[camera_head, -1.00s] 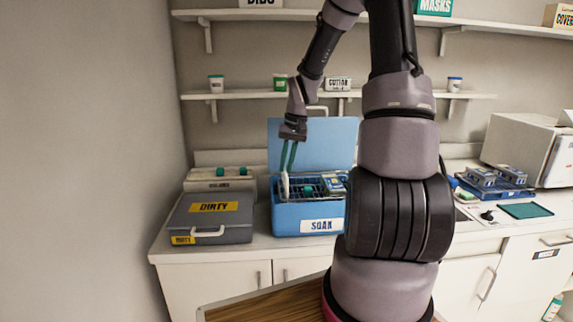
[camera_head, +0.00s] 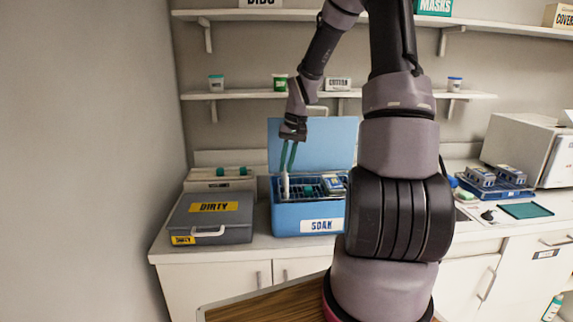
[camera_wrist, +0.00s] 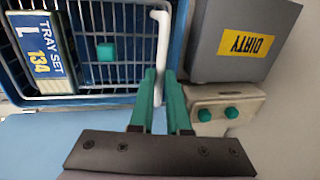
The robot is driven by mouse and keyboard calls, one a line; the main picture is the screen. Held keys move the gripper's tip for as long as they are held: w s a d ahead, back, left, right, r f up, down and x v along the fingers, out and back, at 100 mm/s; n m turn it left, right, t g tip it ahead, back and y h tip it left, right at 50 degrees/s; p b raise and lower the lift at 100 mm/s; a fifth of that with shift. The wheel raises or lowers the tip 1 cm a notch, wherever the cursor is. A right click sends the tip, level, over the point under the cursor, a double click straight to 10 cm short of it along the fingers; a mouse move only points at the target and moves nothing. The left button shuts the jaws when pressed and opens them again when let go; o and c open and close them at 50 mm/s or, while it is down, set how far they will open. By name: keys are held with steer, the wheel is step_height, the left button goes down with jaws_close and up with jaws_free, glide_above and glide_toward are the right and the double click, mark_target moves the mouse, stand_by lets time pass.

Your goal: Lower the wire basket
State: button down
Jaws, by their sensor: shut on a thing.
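The wire basket (camera_wrist: 120,20) sits within the blue SOAK tub (camera_head: 290,220), whose lid stands open behind it. The basket's white handle (camera_wrist: 161,45) stands upright at one side and also shows in the head view (camera_head: 285,186). My gripper (camera_wrist: 158,90) has green fingers and is shut on this handle; it also shows above the tub in the head view (camera_head: 287,170). A tray-set cassette labelled 134 (camera_wrist: 42,50) and a small green piece (camera_wrist: 106,52) lie in the basket. The basket's underside is hidden by the tub wall.
A closed grey DIRTY case (camera_head: 212,218) stands left of the tub, with a pale box with green knobs (camera_head: 222,177) behind it. To the right, a blue tray with cassettes (camera_head: 492,190) sits on the counter. Shelves (camera_head: 250,95) run above.

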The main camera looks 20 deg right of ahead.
step_height(320, 180, down, 8)
steer(key=shift+r, duration=0.2)
steer(key=c, duration=0.9)
jaws_free()
steer(key=r, duration=0.3)
steer(key=d+r, duration=0.1)
steer(key=r, duration=0.3)
steer(key=d+r, duration=0.1)
steer(key=r, duration=0.2)
steer(key=shift+s+r, duration=0.3)
